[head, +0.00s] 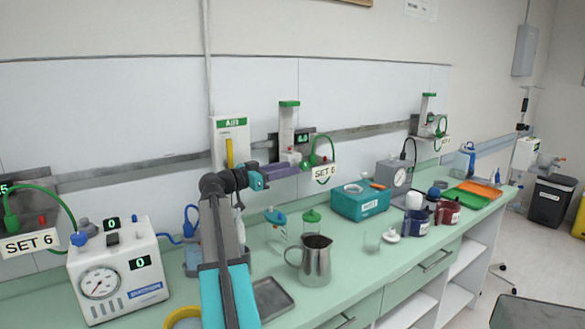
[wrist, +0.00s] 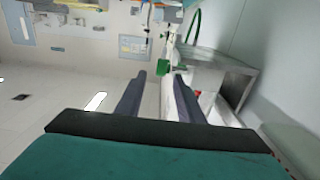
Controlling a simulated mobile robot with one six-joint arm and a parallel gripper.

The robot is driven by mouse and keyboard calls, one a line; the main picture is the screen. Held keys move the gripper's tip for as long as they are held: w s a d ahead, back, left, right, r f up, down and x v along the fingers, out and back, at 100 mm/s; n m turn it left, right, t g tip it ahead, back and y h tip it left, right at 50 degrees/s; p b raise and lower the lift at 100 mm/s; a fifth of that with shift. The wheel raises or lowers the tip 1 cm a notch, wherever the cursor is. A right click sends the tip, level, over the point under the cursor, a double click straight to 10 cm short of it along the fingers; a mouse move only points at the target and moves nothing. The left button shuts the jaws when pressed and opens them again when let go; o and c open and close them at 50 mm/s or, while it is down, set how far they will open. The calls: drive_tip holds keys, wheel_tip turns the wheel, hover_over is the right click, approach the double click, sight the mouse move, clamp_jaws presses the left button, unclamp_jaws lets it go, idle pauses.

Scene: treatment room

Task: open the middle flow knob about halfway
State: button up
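The middle flow meter (head: 289,125) is a clear upright tube with a green cap, on the wall rail above a sign reading "SET 0" (head: 323,171). A small red part (head: 305,163) sits at its base beside a green hose; I cannot tell for certain which part is the flow knob. My gripper (head: 295,167) has its purple fingers just in front of the base, partly hiding it. In the wrist view the fingers (wrist: 161,77) are apart with nothing held between them. A green part (wrist: 163,68) shows beyond the gap, and a red part (wrist: 197,93) is beside the right finger.
Another flow meter (head: 428,112) is at the right, and a "SET 6" sign (head: 30,243) is at the left. Below my arm, the green counter holds a metal jug (head: 316,262), a teal box (head: 360,202), lidded jars and a gauge unit (head: 118,270).

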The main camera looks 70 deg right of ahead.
sight(302, 163)
drive_tip(key=r+t+y+p, duration=0.1)
drive_tip(key=y+p, duration=0.1)
drive_tip(key=p, duration=0.1)
drive_tip(key=r+t+y+p, duration=0.1)
drive_tip(key=r+y+p, duration=0.1)
drive_tip(key=p, duration=0.1)
drive_tip(key=shift+s+d+r+t, duration=0.1)
drive_tip(key=shift+d+r+t, duration=0.1)
drive_tip(key=shift+d+t, duration=0.2)
drive_tip(key=shift+d+f, duration=0.1)
drive_tip(key=shift+p+x, duration=1)
drive_tip(key=shift+x, duration=2.65)
drive_tip(key=shift+c, duration=0.2)
drive_tip(key=shift+s, duration=0.1)
clamp_jaws()
